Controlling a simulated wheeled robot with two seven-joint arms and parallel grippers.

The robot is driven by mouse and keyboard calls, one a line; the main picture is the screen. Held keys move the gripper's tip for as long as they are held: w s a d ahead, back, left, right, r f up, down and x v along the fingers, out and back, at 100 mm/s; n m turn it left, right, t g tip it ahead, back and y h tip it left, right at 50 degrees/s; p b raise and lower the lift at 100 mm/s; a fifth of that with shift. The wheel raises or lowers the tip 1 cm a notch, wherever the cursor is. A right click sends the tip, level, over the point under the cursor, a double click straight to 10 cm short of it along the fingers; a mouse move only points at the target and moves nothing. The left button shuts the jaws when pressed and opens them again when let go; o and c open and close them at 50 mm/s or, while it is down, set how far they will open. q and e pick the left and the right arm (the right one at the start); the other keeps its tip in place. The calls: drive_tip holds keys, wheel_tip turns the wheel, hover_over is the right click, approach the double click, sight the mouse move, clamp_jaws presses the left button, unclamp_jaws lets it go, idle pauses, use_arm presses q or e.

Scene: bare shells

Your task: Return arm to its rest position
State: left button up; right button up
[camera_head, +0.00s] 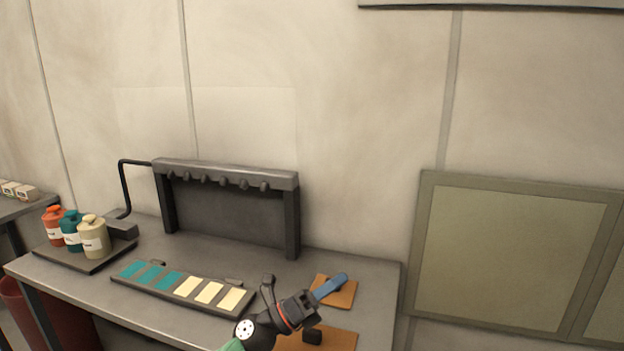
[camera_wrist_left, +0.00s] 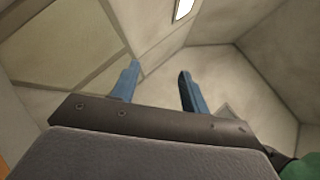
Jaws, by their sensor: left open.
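My left gripper (camera_head: 331,287) is over the right end of the grey bench (camera_head: 375,277), its blue fingers pointing up and to the right. In the left wrist view its two blue fingers (camera_wrist_left: 156,86) stand apart with nothing between them, and beyond them are only wall and ceiling. An orange-brown pad (camera_head: 345,298) lies behind the fingers, and a second orange-brown pad (camera_head: 343,340) lies nearer the front, partly hidden by my arm. My right gripper is not in view.
A dark rack (camera_head: 225,172) with several nozzles stands at the back of the bench. A tray (camera_head: 75,262) holds orange, teal and cream bottles at the left. A strip (camera_head: 150,290) with teal and cream cards lies left of my arm. A framed panel (camera_head: 510,255) is on the right wall.

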use_arm(q)
drive_tip(key=s+a+f+n+t+y, duration=0.1)
drive_tip(key=a+f+n+t+y, duration=0.4)
drive_tip(key=a+f+n+y, duration=0.75)
drive_tip(key=a+f+n+t+y, duration=0.4)
drive_tip(key=a+n+t+y, duration=0.4)
drive_tip(key=n, duration=1)
drive_tip(key=s+a+f+n+g+y, duration=0.1)
drive_tip(key=s+a+f+n+g, duration=0.15)
drive_tip(key=s+f+g, duration=0.45)
drive_tip(key=s+a+f+n+g+y, duration=0.2)
drive_tip(key=s+f+n+g, duration=0.2)
drive_tip(key=s+f, duration=0.4)
drive_tip(key=s+a+f+n+g+h, duration=0.1)
drive_tip(key=s+f+g, duration=0.2)
drive_tip(key=s, duration=0.4)
drive_tip(key=s+f+n+g, duration=0.1)
drive_tip(key=s+f+g, duration=0.15)
drive_tip(key=s, duration=0.45)
drive_tip(key=s+d+f+g, duration=0.1)
drive_tip(key=d+f, duration=0.1)
drive_tip(key=f, duration=1.2)
drive_tip(key=s+d+f+g, duration=0.1)
drive_tip(key=d+f, duration=0.2)
drive_tip(key=f, duration=1)
drive_tip(key=shift+s+f+g+h, duration=0.35)
drive_tip(key=shift+h, duration=0.1)
